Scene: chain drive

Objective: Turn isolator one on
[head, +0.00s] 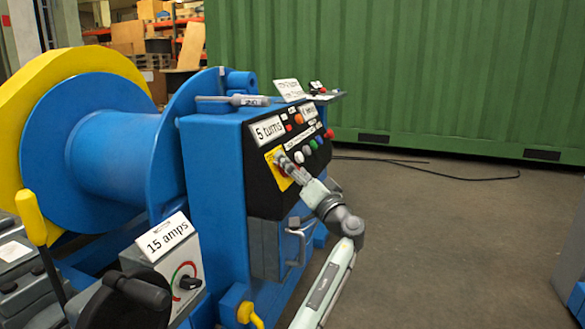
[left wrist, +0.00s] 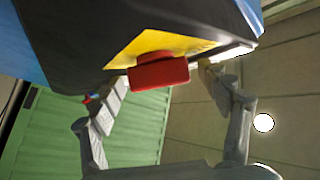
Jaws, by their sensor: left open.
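A yellow plate (head: 277,170) sits on the black front panel (head: 258,195) of the blue machine. In the left wrist view the yellow plate (left wrist: 185,41) carries a red switch handle (left wrist: 160,73). My left gripper (head: 284,160) is at this plate in the head view and largely hides the handle there. In the left wrist view my left gripper (left wrist: 163,80) is open, with one finger on each side of the red handle and gaps between. I cannot read a label for isolator one. My right gripper is not in view.
Several coloured buttons (head: 312,144) and a "5 turns" label (head: 268,130) are close by on the panel. Below are a metal handle (head: 296,240) and a "15 amps" box (head: 187,262) with a black knob. Open floor (head: 440,230) lies to the right.

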